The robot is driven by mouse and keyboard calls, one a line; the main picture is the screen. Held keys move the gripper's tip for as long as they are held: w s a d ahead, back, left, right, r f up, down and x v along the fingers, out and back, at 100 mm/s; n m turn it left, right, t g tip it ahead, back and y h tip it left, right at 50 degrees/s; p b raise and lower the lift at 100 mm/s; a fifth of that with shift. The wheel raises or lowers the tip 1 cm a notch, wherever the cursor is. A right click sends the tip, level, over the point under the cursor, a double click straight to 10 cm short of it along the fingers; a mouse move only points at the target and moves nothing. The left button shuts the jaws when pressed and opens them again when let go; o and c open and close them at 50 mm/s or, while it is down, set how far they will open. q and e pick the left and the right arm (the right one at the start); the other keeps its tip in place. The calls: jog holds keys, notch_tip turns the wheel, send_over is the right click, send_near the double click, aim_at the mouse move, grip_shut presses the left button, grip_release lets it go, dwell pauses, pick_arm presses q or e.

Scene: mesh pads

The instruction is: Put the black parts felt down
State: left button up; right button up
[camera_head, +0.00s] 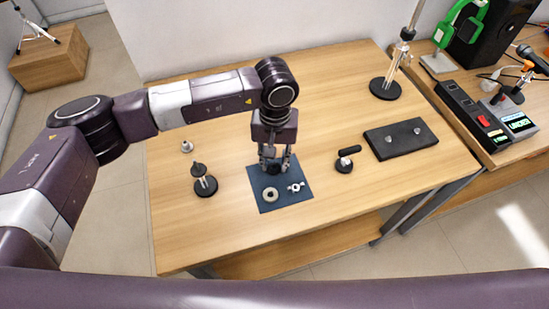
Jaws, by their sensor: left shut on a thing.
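A flat black rectangular pad (385,147), which fits the black parts felt, lies on the right part of the table with two small metal parts on it. A dark blue square mat (267,206) lies near the middle and carries a pale ring (271,194) and a small metal fitting (296,187). My left gripper (275,166) points down over the far edge of this mat. It is shut on a small dark thing that its fingers partly hide; I cannot tell what it is. The black pad is well to its right, apart from it. My right gripper is not in view.
A small dark stand (205,186) and a metal nut (187,146) are left of the mat. A black-handled tool (345,160) stands between mat and pad. A rod stand (386,89) is at the back right. The table's front strip is clear.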

pick_arm(q)
jog(key=shift+f+b, duration=0.2)
jog(key=shift+b, duration=0.1)
jog(key=o, duration=0.7)
jog(key=shift+r, duration=0.1)
jog(key=shift+r+p, duration=0.25)
jog(key=shift+p, duration=0.1)
notch_tip(320, 180, up, 12)
jog(key=b, duration=0.3)
jog(key=shift+b, duration=0.4)
